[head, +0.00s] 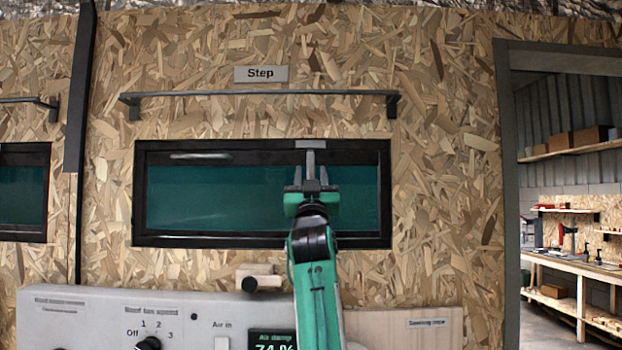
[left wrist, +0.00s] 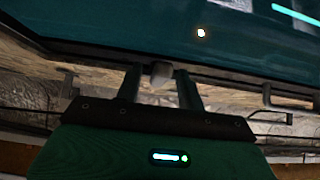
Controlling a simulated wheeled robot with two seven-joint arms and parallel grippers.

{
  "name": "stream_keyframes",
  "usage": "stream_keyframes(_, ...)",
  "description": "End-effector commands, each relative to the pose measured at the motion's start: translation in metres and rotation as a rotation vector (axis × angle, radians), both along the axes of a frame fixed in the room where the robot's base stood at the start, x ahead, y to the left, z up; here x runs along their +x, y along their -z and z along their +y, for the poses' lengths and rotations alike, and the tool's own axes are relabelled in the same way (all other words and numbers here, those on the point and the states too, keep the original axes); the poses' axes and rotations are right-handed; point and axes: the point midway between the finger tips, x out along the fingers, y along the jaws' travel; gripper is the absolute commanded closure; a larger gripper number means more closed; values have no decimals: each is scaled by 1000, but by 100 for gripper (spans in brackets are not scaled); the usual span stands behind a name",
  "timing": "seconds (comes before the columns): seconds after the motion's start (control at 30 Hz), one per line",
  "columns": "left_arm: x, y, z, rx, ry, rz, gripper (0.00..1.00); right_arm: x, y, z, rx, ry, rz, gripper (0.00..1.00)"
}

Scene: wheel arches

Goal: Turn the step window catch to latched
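The step window (head: 220,240) has a black frame and dark teal glass, below the "Step" label (head: 261,74). In the left wrist view the catch's grey end (left wrist: 161,73) shows between the fingertips of the left gripper (left wrist: 159,80). The fingers are apart, with a gap visible beside the catch. My right gripper is not in view.
A dark rail (head: 260,94) runs above the window. Below are a grey control panel (head: 80,310) with knobs and a wooden peg with a black end (head: 255,278). A doorway at the right opens onto a workshop with a bench (head: 570,268).

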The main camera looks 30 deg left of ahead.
Motion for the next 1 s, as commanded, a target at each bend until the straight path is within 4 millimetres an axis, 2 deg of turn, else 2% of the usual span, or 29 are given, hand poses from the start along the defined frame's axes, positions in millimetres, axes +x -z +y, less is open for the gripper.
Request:
stream_keyframes(0.37, -2, 8, -2, 0, 0, 3, 60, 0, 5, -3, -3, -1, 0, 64)
stream_keyframes(0.57, -22, 36, -15, 0, 0, 3, 60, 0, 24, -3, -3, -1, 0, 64)
stream_keyframes(0.8, -55, 75, -36, -1, 1, 2, 60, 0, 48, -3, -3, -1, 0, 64)
stream_keyframes(1.0, -74, 94, -48, 0, 0, 2, 60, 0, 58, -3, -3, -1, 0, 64)
